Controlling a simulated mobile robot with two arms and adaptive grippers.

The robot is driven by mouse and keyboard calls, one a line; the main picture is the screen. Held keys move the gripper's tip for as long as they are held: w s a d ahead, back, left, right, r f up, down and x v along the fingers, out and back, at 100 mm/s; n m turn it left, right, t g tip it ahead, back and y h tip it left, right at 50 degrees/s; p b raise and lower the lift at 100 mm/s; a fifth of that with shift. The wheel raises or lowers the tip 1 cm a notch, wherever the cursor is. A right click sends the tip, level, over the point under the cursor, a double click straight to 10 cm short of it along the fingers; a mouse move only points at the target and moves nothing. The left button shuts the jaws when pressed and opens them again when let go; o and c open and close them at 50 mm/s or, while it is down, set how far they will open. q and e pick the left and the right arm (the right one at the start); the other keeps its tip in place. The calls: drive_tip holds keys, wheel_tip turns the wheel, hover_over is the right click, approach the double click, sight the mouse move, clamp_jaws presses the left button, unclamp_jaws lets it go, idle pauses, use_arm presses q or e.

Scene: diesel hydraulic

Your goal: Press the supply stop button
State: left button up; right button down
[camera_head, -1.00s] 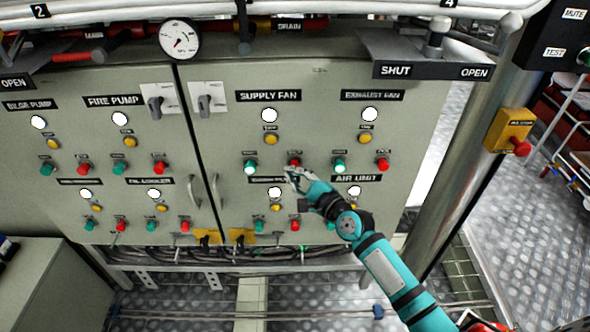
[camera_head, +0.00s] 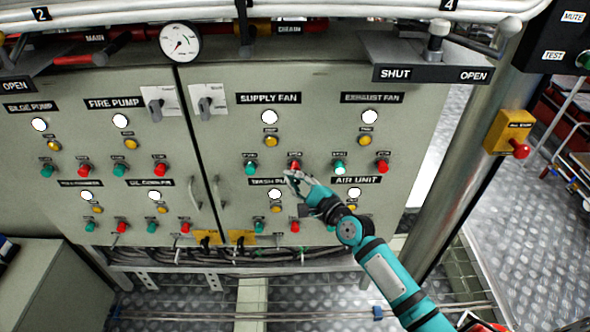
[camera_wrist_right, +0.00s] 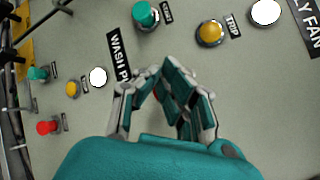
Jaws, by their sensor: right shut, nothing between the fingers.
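The supply fan section (camera_head: 268,98) is on the right door of the grey panel. Its red stop button (camera_head: 295,166) sits right of its green start button (camera_head: 250,170), which is unlit. A yellow trip lamp (camera_head: 271,141) and a white lamp (camera_head: 269,117) are above. My right gripper (camera_head: 290,176) is shut and empty, its tips at the lower edge of the stop button. In the right wrist view, the shut fingers (camera_wrist_right: 160,75) hide most of the button; contact cannot be told. My left gripper is not in view.
The exhaust fan's green start button (camera_head: 340,168) is lit, with its red stop (camera_head: 383,166) beside it. A shut/open lever (camera_head: 437,40) juts out above. A yellow stop box (camera_head: 510,131) is on the post at right.

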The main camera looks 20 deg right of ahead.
drive_tip(key=shift+s+a, duration=0.1)
drive_tip(key=shift+s, duration=0.25)
drive_tip(key=s+p, duration=0.1)
drive_tip(key=s, duration=0.1)
drive_tip(key=s+a+p, duration=0.1)
drive_tip(key=s, duration=0.1)
drive_tip(key=shift+s+a, duration=0.2)
drive_tip(key=shift+s, duration=0.2)
drive_tip(key=shift+f, duration=0.1)
idle(0.6)
